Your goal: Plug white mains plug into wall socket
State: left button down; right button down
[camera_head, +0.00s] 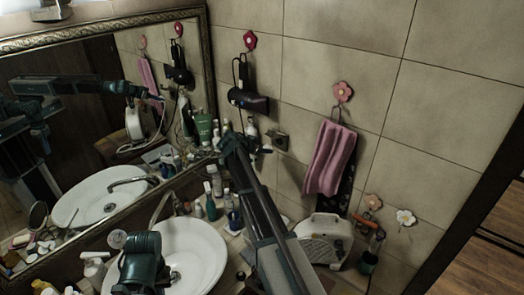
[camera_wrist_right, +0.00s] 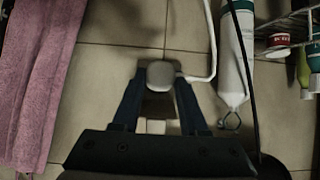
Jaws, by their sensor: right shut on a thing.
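My right gripper (camera_head: 238,142) is raised in front of the tiled wall, beyond the sink. In the right wrist view its two fingers (camera_wrist_right: 160,88) are shut on the white mains plug (camera_wrist_right: 160,73), one finger on each side. A white cord (camera_wrist_right: 212,50) leads from the plug to the right and up the picture. The dark wall socket (camera_head: 278,139) is on the tiles just right of the gripper in the head view, apart from it as far as I can see. The plug itself cannot be made out in the head view. My left gripper's jaws are not in view.
A pink towel (camera_head: 329,160) hangs right of the socket, and a dark hair dryer (camera_head: 246,100) hangs above left. A white appliance (camera_head: 325,238) stands below the towel. Several bottles (camera_head: 212,185) crowd the counter by the sink (camera_head: 190,250). A mirror (camera_head: 75,130) covers the left wall.

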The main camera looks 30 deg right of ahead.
aim_at(279, 142)
jog(key=shift+w+d, duration=0.1)
jog(key=shift+d, duration=0.05)
jog(key=shift+w+d, duration=0.35)
jog(key=shift+d, duration=0.5)
jog(key=shift+w+d, duration=0.3)
jog(key=shift+d, duration=0.55)
jog(key=shift+w+d, duration=0.35)
jog(key=shift+d, duration=0.5)
jog(key=shift+w+d, duration=0.25)
jog(key=shift+d, duration=0.25)
dwell(0.5)
jog(key=shift+c, duration=1.8)
grip_release()
jog(key=shift+r, duration=0.1)
jog(key=shift+s+a+r+p, duration=0.15)
jog(key=shift+a+r+p, duration=0.1)
jog(key=shift+a+p, duration=0.1)
jog(key=s+a, duration=0.4)
jog(key=a, duration=0.7)
jog(key=shift+s+a, duration=0.15)
jog(key=shift+s, duration=0.2)
